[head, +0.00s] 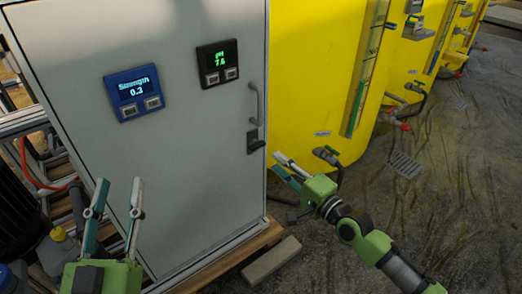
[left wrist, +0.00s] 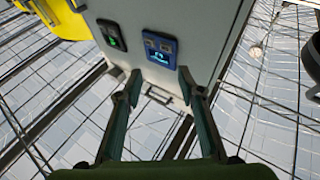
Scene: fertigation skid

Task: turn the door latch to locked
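The dark door latch (head: 255,142) is on the right edge of the grey cabinet door (head: 190,140), just below the grey pull handle (head: 254,104). Its small lever looks roughly upright; I cannot read a locked or unlocked mark. My right gripper (head: 276,163) is right of and slightly below the latch, apart from it in the picture, its fingers open with a narrow gap and nothing between them. My left gripper (head: 120,184) is open and empty before the door's lower left part. Its spread fingers also show in the left wrist view (left wrist: 159,75), with the cabinet (left wrist: 205,40) upside down beyond.
A blue Strength display (head: 134,93) reading 0.3 and a black pH display (head: 217,63) are on the door. Yellow tanks (head: 300,75) with valves stand to the right. A grey block (head: 271,261) lies on the floor by the wooden pallet (head: 225,262). Floor at right is mostly clear.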

